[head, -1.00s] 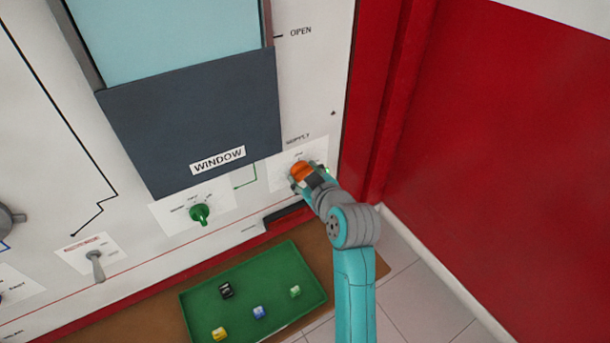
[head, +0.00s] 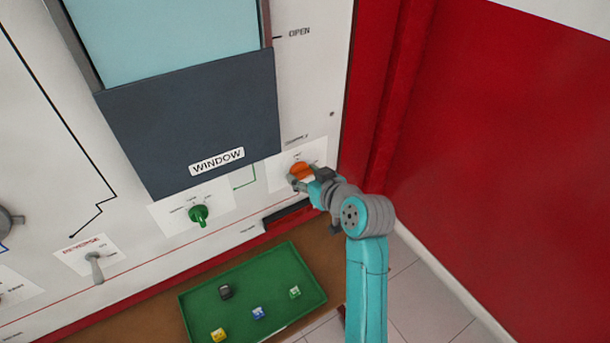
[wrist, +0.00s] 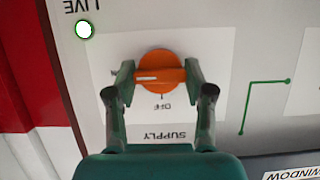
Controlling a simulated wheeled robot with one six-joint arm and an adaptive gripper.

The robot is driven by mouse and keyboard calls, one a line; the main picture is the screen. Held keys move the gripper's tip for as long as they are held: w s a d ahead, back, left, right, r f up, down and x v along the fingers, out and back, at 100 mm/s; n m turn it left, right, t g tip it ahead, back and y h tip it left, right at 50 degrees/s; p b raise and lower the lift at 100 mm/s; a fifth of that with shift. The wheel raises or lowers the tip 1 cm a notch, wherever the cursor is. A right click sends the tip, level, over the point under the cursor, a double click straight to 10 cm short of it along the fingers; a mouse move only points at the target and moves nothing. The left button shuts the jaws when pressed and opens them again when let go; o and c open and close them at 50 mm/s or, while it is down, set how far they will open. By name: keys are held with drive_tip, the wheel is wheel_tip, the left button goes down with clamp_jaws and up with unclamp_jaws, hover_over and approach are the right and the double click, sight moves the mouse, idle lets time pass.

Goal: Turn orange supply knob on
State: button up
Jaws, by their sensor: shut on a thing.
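The orange supply knob (head: 301,170) is on a white plate at the lower right of the panel. In the wrist view, the orange knob (wrist: 160,65) has its grip bar lying about level, with a pale mark at the bar's left end. The picture is upside down there, and "OFF" reads just below the knob, off the line of the bar. My gripper (wrist: 159,76) is shut on the bar, one finger at each end. In the head view, my gripper (head: 303,181) partly covers the knob from below.
A round white lamp (wrist: 84,30) marked "LIVE" is near the plate's corner. A green knob (head: 199,215) and a grey lever (head: 96,267) are further left. A green tray (head: 190,304) with small blocks is below. A red wall (head: 500,150) is at the right.

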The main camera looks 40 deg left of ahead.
drive_tip(key=o, duration=1.2)
drive_tip(key=shift+c, duration=0.2)
drive_tip(key=v, duration=1.2)
drive_tip(key=shift+f, duration=0.1)
